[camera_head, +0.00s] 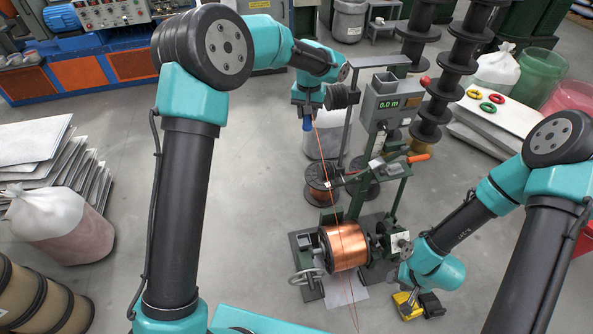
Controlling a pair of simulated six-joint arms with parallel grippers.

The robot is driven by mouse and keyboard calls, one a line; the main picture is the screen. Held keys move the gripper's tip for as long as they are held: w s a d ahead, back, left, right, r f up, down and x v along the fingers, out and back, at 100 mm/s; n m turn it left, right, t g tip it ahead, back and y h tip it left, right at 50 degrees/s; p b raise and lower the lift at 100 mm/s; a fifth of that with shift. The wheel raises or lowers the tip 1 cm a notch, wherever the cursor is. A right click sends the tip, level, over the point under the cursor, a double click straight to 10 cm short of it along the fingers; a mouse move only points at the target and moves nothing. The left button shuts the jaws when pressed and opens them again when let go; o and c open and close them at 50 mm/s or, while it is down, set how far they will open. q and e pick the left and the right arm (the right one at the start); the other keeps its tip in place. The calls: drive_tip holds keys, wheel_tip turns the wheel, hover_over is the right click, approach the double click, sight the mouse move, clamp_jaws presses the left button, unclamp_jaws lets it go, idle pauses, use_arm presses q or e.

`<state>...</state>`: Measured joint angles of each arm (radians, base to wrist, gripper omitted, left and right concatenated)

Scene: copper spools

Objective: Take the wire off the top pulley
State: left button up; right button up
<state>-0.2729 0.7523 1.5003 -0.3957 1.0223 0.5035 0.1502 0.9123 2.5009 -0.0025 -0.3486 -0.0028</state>
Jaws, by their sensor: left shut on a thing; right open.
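A thin orange wire (321,150) runs from my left gripper (308,124) down past the stand and over the large copper spool (346,246) toward the bottom edge. My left gripper points down with its blue fingers shut on the wire, high beside the stand's top. A dark grooved roller, seemingly the top pulley (342,95), is just right of the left gripper. Whether the wire touches it is hard to tell. My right gripper (408,299) is low at the right of the spool, open, over a yellow and black object (407,305); its fingers are partly hidden.
The green winding stand carries a meter box (392,102) reading 0.0 m and an orange-handled lever (417,158). A smaller spool (319,183) stands behind the copper spool. A handwheel (306,277) is at its left. Bare floor lies left of the machine.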

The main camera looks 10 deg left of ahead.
sight(310, 129)
use_arm(q)
drive_tip(key=shift+s+d+f, duration=0.25)
drive_tip(key=shift+s+f, duration=0.2)
drive_tip(key=shift+f, duration=0.2)
drive_tip(key=shift+s+d+f, duration=0.2)
drive_tip(key=shift+s+f, duration=0.25)
drive_tip(key=shift+f, duration=0.2)
drive_tip(key=shift+s+d+f, duration=0.25)
drive_tip(key=shift+s+f, duration=0.2)
drive_tip(key=shift+f, duration=0.2)
drive_tip(key=shift+f, duration=0.1)
